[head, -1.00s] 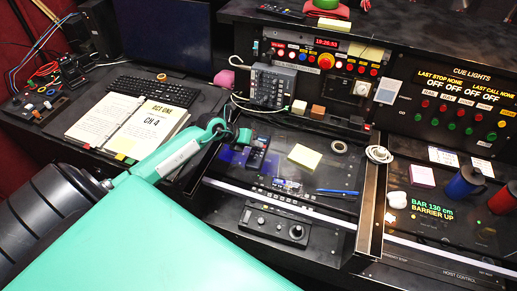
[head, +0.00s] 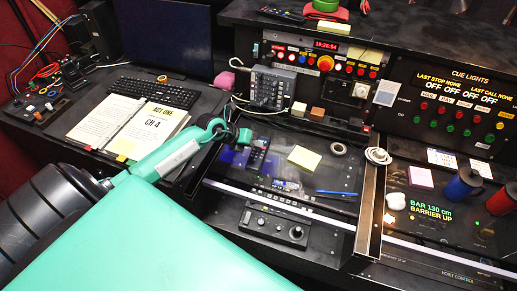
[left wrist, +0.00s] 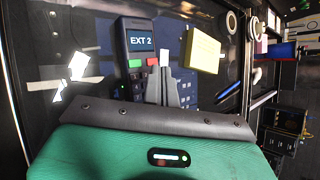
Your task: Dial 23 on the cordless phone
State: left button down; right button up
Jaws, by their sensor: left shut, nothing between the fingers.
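The dark cordless phone (left wrist: 138,24) lies on the desk panel, its lit screen reading "EXT 2" in the left wrist view. A green key (left wrist: 134,64) and a red key (left wrist: 152,62) sit below the screen, with dark number keys under them. The phone also shows in the head view (head: 259,152). My left gripper (left wrist: 165,62) is shut and empty, its fingertips over the right side of the phone near the key rows; they hide some keys. I cannot tell whether they touch a key. In the head view my left gripper (head: 245,137) is beside the phone's upper end.
A yellow note pad (head: 304,157) lies right of the phone, with a blue pen (head: 336,193) and tape roll (head: 338,149) farther right. An open binder (head: 137,128) is left. A knob box (head: 275,224) is in front. Blue and red mugs (head: 461,184) stand far right.

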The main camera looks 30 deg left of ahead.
aim_at(255, 152)
pick_arm(q)
notch_tip(255, 152, up, 5)
jog(key=p, duration=0.4)
dwell(0.3)
dwell(0.4)
